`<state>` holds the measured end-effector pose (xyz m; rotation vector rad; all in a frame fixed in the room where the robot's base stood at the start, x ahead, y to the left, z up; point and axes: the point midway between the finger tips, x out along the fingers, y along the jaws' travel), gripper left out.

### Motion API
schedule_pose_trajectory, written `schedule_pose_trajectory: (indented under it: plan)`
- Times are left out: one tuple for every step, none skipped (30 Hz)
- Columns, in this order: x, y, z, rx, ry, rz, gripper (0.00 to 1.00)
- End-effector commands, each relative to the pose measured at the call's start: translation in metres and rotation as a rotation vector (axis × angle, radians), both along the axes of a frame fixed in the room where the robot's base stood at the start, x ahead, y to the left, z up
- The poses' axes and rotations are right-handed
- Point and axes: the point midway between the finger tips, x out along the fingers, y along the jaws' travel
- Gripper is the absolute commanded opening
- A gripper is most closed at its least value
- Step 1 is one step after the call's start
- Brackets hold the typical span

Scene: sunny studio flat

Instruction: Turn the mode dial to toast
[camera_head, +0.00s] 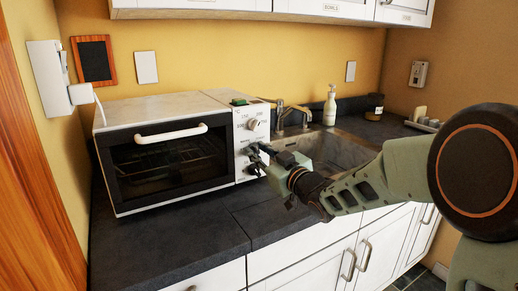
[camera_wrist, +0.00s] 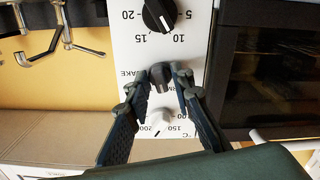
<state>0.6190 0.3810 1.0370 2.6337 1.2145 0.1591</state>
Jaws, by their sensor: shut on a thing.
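The white toaster oven (camera_head: 160,150) stands on the dark counter, its door shut and its control panel (camera_head: 247,122) on the right. The wrist view shows the panel (camera_wrist: 135,45) upside down relative to the head view. The mode dial (camera_wrist: 160,78), small and dark, is the middle knob, with BAKE printed beside it. My gripper (camera_wrist: 161,74) is shut on this dial, one finger on each side; in the head view my gripper (camera_head: 257,156) reaches the panel from the right. The fingers hide some mode labels, and I cannot read where the dial points.
The black timer dial (camera_wrist: 158,14) and the pale temperature dial (camera_wrist: 158,118) sit on either side of the mode dial. A sink (camera_head: 335,150) with a faucet (camera_head: 290,112) lies right of the oven. A soap bottle (camera_head: 330,108) stands behind it. The front counter (camera_head: 170,240) is clear.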

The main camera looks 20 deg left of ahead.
Motion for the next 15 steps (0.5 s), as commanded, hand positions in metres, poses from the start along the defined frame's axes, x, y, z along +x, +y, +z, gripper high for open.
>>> schedule_pose_trajectory:
  plan:
    - [0.0001, -0.0002, 0.0022, 0.031, 0.036, 0.000, 0.00]
    - [0.0001, -0.0002, 0.0023, 0.049, 0.057, 0.000, 0.00]
    - [0.0005, -0.0008, 0.0025, 0.074, 0.086, -0.001, 0.00]
    - [0.0004, -0.0006, 0.0027, 0.092, 0.107, -0.001, 0.00]
    - [0.0002, -0.0003, 0.0028, 0.112, 0.129, -0.001, 0.00]
    - [0.0003, -0.0004, 0.0026, 0.136, 0.159, -0.001, 0.00]
    - [0.0005, -0.0006, 0.0025, 0.154, 0.180, -0.001, 0.00]
    - [0.0004, -0.0005, 0.0026, 0.172, 0.201, -0.001, 0.00]
    - [0.0003, -0.0004, 0.0027, 0.196, 0.230, -0.001, 0.00]
    - [0.0004, -0.0004, 0.0029, 0.215, 0.252, -0.001, 0.00]
    - [0.0003, -0.0004, 0.0030, 0.232, 0.271, -0.001, 0.00]
    - [0.0004, -0.0004, 0.0029, 0.255, 0.299, -0.001, 0.00]
    - [0.0005, -0.0006, 0.0027, 0.274, 0.320, -0.001, 0.00]
    - [0.0005, -0.0004, 0.0026, 0.290, 0.339, -0.001, 0.00]
    - [0.0003, -0.0001, 0.0026, 0.312, 0.365, 0.000, 0.00]
